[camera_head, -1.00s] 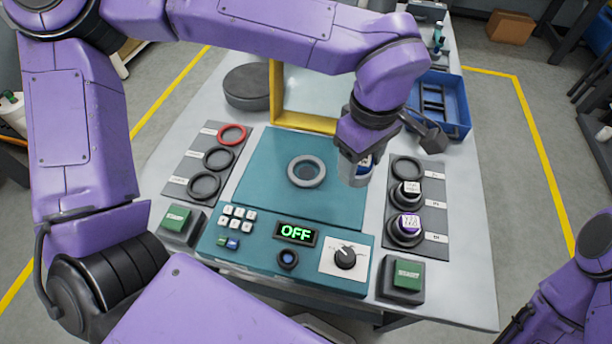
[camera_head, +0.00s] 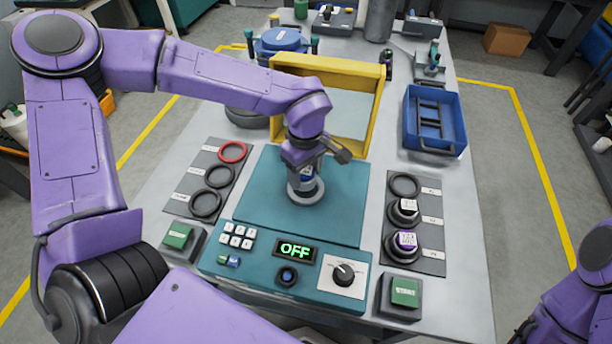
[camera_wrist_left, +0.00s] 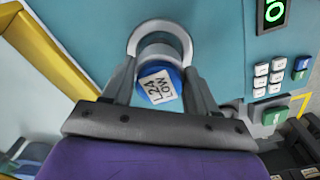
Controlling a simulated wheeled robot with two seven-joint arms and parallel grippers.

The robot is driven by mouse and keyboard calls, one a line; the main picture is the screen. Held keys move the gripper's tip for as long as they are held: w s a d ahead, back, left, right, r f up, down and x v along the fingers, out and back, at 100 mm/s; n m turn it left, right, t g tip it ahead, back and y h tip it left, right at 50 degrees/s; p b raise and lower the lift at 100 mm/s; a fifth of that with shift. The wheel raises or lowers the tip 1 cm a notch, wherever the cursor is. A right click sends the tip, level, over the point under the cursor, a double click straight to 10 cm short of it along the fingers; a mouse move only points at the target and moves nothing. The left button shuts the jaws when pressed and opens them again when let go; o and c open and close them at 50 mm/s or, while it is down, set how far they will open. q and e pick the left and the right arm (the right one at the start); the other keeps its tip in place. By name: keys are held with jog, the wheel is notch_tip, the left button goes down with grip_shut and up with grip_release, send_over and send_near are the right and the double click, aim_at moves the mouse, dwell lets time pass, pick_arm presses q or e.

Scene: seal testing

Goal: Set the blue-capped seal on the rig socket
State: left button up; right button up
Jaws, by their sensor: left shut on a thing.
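The blue-capped seal (camera_wrist_left: 158,84) is between the two fingers of my left gripper (camera_wrist_left: 160,92) in the left wrist view, its label reading "L2A LOW". In the head view, my left gripper (camera_head: 304,168) is shut on it at the middle of the teal plate, and a bit of the seal (camera_head: 307,184) shows below the wrist. The grey rig socket ring (camera_head: 293,195) is right under the seal and partly hidden by it; it also shows in the left wrist view (camera_wrist_left: 136,38). I cannot tell whether seal and socket touch. My right gripper is out of view.
A yellow frame (camera_head: 374,115) stands behind the plate. A right-hand rack (camera_head: 430,262) holds two capped seals and an empty ring; a left-hand rack (camera_head: 183,187) holds rings. The front panel display (camera_head: 295,250) reads OFF. A blue bin (camera_head: 436,145) is at back right.

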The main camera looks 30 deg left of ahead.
aim_at(306, 180)
pick_arm(q)
jog(key=shift+d+f, duration=0.1)
jog(key=shift+f, duration=1.2)
jog(key=shift+f, duration=0.15)
jog(key=o, duration=1.3)
jog(key=shift+o, duration=0.2)
notch_tip(306, 180, up, 12)
jog(key=shift+r, duration=0.15)
